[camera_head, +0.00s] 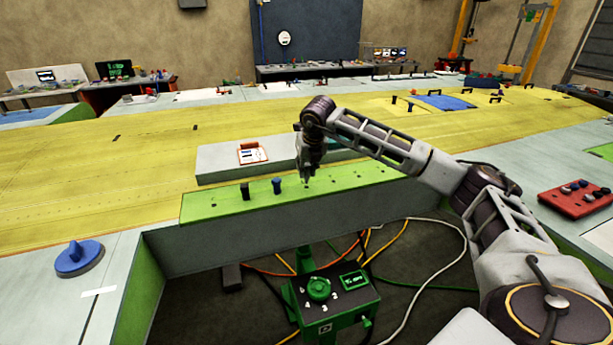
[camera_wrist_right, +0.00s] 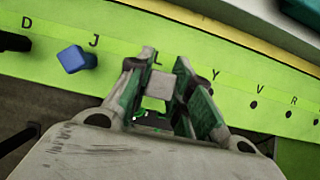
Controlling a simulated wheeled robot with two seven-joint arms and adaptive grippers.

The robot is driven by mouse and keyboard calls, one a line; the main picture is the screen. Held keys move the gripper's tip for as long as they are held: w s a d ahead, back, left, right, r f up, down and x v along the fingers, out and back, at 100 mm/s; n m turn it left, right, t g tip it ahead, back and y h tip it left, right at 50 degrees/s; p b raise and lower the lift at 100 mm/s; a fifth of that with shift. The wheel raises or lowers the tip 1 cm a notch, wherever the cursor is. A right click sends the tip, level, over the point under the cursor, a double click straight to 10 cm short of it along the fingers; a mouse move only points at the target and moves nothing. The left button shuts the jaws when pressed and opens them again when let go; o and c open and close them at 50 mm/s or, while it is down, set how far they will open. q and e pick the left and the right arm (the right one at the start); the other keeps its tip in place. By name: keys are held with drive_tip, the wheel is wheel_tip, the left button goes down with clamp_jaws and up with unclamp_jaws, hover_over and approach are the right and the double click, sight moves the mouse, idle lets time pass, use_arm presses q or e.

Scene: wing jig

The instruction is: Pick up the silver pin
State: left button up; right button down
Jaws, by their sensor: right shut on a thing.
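The silver pin (camera_wrist_right: 159,84) shows in the right wrist view as a pale grey square head between the fingers of my right gripper (camera_wrist_right: 160,92). The gripper is shut on it at the spot marked L on the green strip (camera_wrist_right: 225,75). In the head view my right gripper (camera_head: 307,176) points down at the green strip (camera_head: 350,178), right of a blue pin. The pin's lower part is hidden, so I cannot tell whether it is still in its hole. My left gripper is not in view.
A blue pin (camera_head: 277,186) stands at J and a black pin (camera_head: 245,191) at D, close left of my right gripper. Holes marked Y, V and R lie to the right. A grey block with a white-and-orange item (camera_head: 252,152) is behind. A green control box (camera_head: 330,297) stands below.

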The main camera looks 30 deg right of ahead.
sight(306, 164)
wheel_tip(306, 164, up, 6)
drive_tip(key=shift+f+b, duration=0.15)
drive_tip(key=shift+b, duration=0.15)
drive_tip(key=shift+r, duration=0.3)
idle(0.5)
